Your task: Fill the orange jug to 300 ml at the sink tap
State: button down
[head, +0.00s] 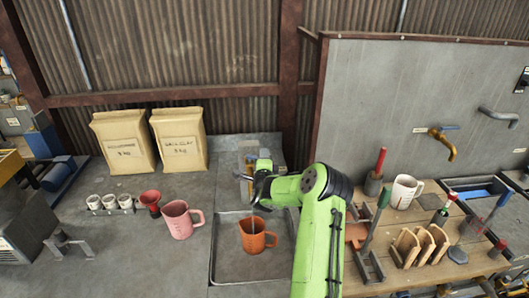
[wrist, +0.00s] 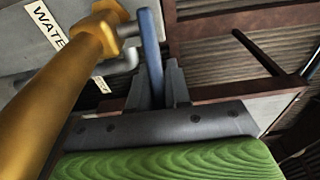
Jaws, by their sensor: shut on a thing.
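The orange jug (head: 258,240) stands upright in the sink (head: 225,262), its open top facing up and its handle to the right. A thin pale streak (head: 253,222) shows over its mouth and looks like water; the level inside is too small to read. My gripper (head: 257,183) is above and just behind the jug and partly hides the sink tap. In the wrist view, my gripper (wrist: 157,88) is shut on the blue tap lever (wrist: 151,48). The brass tap (wrist: 70,75) fills the left of that view, beside a WATER label (wrist: 46,18).
A pink jug (head: 181,220), a red funnel (head: 150,201) and small white cups (head: 109,203) stand left of the sink. Two paper sacks (head: 178,140) are behind. Another brass tap (head: 444,143) is on the right panel.

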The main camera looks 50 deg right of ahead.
jog(key=shift+f, duration=0.1)
jog(key=c, duration=1.2)
grip_release()
jog(key=shift+o, duration=0.2)
jog(key=p+v, duration=0.4)
jog(key=v, duration=1.1)
jog(key=shift+s+a, duration=0.25)
jog(key=shift+a, duration=0.05)
